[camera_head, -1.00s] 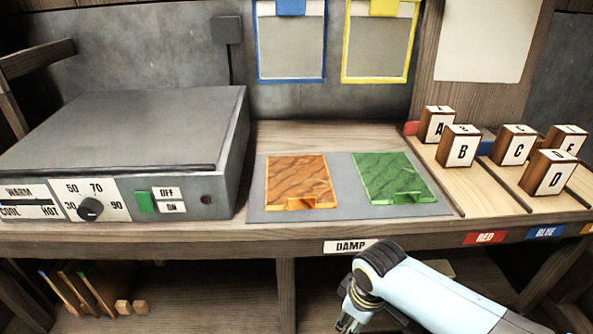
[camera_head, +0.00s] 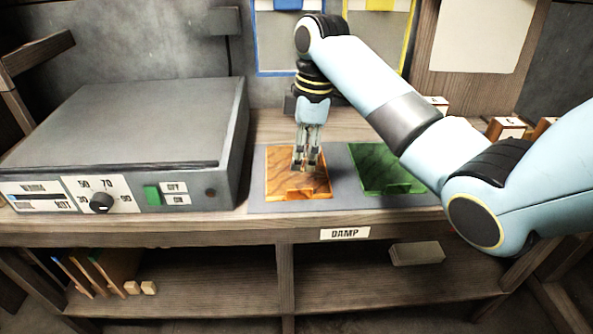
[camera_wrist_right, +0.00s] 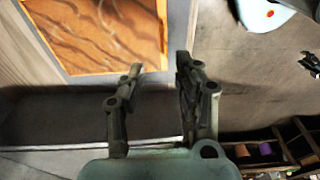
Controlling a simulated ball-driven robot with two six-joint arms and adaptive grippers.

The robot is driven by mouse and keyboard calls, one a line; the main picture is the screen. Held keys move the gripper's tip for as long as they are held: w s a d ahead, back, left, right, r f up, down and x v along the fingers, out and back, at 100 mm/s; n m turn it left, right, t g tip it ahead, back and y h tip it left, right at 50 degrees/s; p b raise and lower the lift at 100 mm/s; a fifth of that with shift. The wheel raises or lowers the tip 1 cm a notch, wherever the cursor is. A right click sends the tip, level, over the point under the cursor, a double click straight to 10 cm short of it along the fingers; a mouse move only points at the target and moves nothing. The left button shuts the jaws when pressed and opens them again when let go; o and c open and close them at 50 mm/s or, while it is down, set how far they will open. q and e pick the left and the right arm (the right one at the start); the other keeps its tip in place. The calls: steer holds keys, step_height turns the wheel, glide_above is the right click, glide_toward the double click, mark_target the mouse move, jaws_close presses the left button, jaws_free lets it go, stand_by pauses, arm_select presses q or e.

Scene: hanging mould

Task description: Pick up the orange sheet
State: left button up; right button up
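The orange sheet (camera_head: 283,181) lies flat on the left part of the grey mat (camera_head: 340,163), with dark wavy lines and a tab at its front edge. My right gripper (camera_head: 306,168) comes down from above and appears over the sheet in the head view, pointing down. In the right wrist view the sheet (camera_wrist_right: 100,32) fills the upper left, and the gripper's two fingers (camera_wrist_right: 160,68) stand apart with nothing between them. I cannot tell how high the fingertips are above the sheet. My left gripper is not in view.
A green sheet (camera_head: 382,170) lies on the mat's right part. A grey box with a dial (camera_head: 130,125) stands left. Lettered blocks (camera_head: 507,127) at the right are partly hidden by my right arm. Boards (camera_head: 82,275) stand on the lower shelf.

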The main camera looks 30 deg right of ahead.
mark_target(301, 196)
steer(key=f, duration=0.3)
steer(key=shift+a+f, duration=0.2)
steer(key=f, duration=0.5)
steer(key=shift+s+a+f, duration=0.1)
steer(key=shift+s+a, duration=0.1)
steer(key=shift+a, duration=0.15)
steer(key=shift+c, duration=0.3)
jaws_close()
